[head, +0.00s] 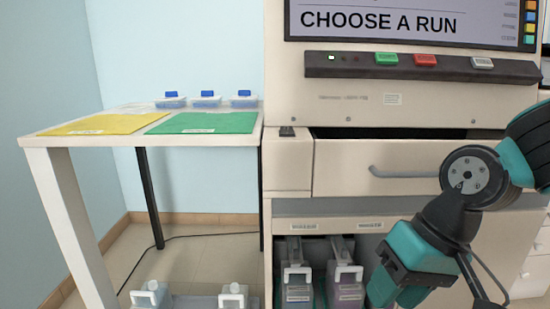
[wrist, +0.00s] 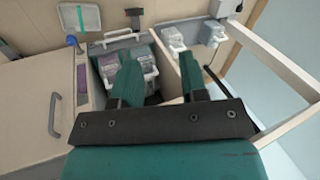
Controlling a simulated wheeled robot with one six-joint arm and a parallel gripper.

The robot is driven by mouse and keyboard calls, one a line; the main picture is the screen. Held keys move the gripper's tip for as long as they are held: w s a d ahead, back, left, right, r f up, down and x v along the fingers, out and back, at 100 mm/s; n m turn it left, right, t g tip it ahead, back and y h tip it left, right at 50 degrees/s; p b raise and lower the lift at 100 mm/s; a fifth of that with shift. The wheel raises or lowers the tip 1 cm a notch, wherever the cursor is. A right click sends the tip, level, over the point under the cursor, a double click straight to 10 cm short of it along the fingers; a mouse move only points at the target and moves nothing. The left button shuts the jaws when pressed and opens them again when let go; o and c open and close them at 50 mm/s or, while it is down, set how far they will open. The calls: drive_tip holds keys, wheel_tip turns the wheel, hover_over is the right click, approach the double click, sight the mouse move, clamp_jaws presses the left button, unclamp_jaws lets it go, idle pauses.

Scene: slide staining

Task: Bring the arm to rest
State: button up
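My teal and black arm (head: 468,185) reaches in from the right in the head view, bent downward in front of the machine. My gripper's two teal fingers (wrist: 160,65) stand apart in the wrist view, with nothing held between them. In the head view the fingertips cannot be made out clearly. The gripper points toward the machine's lower compartment, where two jugs with white handles (head: 297,278) (head: 345,275) stand upright. These jugs also show behind the fingers in the wrist view (wrist: 107,65). I cannot see any contact with them.
A drawer (head: 350,182) with a grey handle sits partly open above the compartment. The screen reads "CHOOSE A RUN" (head: 380,22). A side table (head: 75,142) holds a yellow mat, a green mat and several blue-capped containers (head: 207,99). Two white-handled containers (head: 150,294) (head: 233,297) stand low beneath it.

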drive_tip(key=s+a+r+n+p, duration=0.1)
drive_tip(key=s+r+n, duration=0.4)
drive_tip(key=s, duration=0.3)
wheel_tip(320, 180, up, 38)
drive_tip(key=p, duration=3.8)
